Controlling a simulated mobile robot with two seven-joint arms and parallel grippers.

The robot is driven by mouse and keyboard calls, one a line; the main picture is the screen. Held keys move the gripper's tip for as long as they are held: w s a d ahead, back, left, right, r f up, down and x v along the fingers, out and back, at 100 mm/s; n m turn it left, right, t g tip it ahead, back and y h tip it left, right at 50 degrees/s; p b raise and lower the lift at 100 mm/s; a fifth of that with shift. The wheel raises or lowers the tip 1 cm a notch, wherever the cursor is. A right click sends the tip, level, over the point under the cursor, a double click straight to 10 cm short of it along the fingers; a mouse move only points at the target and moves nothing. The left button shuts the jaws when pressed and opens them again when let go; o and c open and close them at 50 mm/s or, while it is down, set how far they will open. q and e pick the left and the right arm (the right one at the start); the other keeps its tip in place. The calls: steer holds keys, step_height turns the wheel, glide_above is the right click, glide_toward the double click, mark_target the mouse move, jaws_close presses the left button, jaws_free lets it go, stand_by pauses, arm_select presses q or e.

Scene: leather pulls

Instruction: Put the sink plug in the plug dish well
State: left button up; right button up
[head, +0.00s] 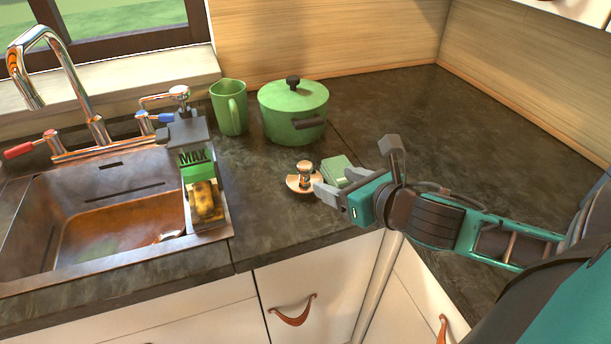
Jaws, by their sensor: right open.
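The sink plug (303,181) looks like a round coppery disc with an upright metal knob. It rests on the dark counter right of the sink, below the green pot. A small pale green block-like thing (336,168) just right of it may be the plug dish; its well cannot be made out, and my right gripper hides part of it. My right gripper (337,186) reaches in from the right, low over the counter. It is open, with its fingertips close to the plug's right side; I cannot tell whether they touch. My left gripper is out of view.
A green lidded pot (292,112) and a green mug (229,107) stand behind the plug. The sink (110,212) with its tap (70,90) is at left, with a green caddy (199,177) at its right side. The counter at back right is clear.

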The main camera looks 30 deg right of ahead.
mark_target(301, 166)
steer(key=x, duration=0.7)
steer(key=shift+w+a, duration=0.1)
steer(key=shift+w, duration=0.15)
steer(key=shift+a+r+x, duration=0.15)
steer(key=shift+x, duration=1.15)
steer(key=shift+a+r+x, duration=0.1)
steer(key=shift+r+x, duration=0.05)
steer(key=shift+x, duration=1.15)
steer(key=shift+w, duration=0.1)
steer(key=shift+c, duration=0.4)
steer(key=c, duration=1.1)
